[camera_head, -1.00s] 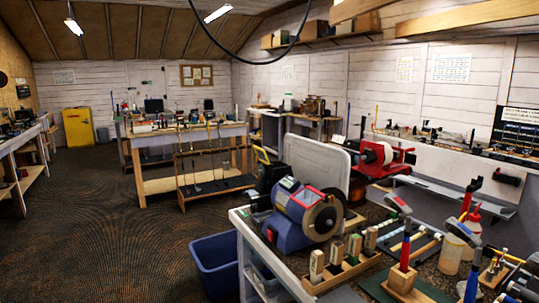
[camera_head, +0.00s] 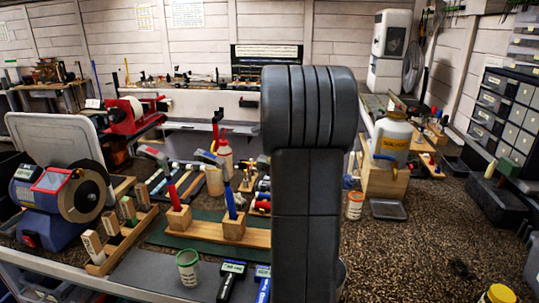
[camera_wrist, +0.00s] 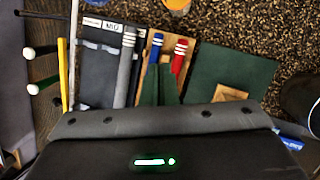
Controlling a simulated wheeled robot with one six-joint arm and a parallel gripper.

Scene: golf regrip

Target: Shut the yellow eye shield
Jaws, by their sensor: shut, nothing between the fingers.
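I cannot make out the yellow eye shield in either view now. The blue bench grinder (camera_head: 60,200) with its round wheel stands at the left of the head view, and no yellow shield shows on it. My gripper (camera_wrist: 159,70) shows in the wrist view, its narrow fingers together and empty above a bench with tools. My dark arm stands upright in the middle of the head view and hides part of the bench; my gripper is not seen there.
A wooden block (camera_head: 118,240) with several grips stands right of the grinder. A red-topped machine (camera_head: 130,115) and a pale upright panel (camera_head: 55,140) are behind. A bottle (camera_head: 391,135) stands at the right.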

